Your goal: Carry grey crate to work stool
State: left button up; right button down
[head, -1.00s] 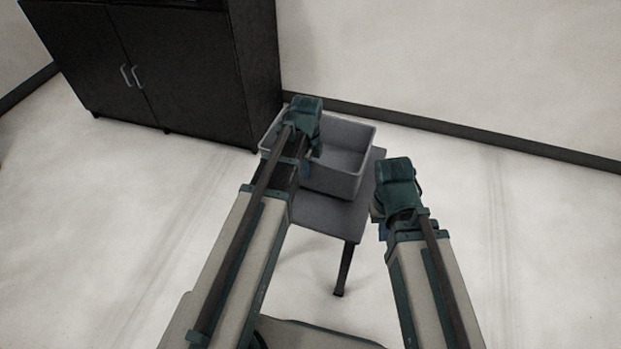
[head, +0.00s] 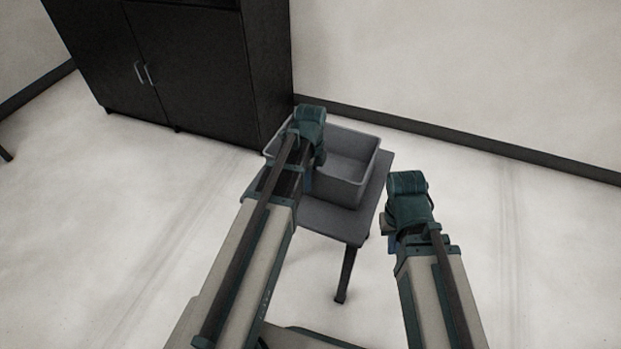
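The grey crate (head: 345,190) sits upright on a small grey stool (head: 322,222) with dark legs. The crate is open at the top and looks empty where its inside shows. My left gripper (head: 308,165) is over the left part of the crate and hides some of it; its fingers are hidden behind the wrist, so I cannot tell whether it touches the crate. My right gripper (head: 390,238) is to the right of the stool, apart from the crate; its fingers are mostly hidden.
A black cabinet (head: 190,65) with two handles stands behind and to the left of the stool. The wall with a dark baseboard (head: 480,150) runs behind. A dark leg (head: 5,153) shows at the far left edge.

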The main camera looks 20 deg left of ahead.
pick_arm(q)
jog(key=shift+r, duration=0.1)
notch_tip(320, 180, up, 12)
jog(key=p, duration=1.2)
jog(key=shift+r, duration=0.1)
jog(key=s+d+n+y, duration=0.1)
jog(key=s+d+n, duration=1.3)
jog(key=n, duration=0.1)
jog(key=shift+s, duration=0.15)
jog(key=shift+d, duration=0.1)
notch_tip(320, 180, up, 11)
jog(key=p, duration=1.1)
jog(key=shift+r+p, duration=0.15)
jog(key=shift+p, duration=0.15)
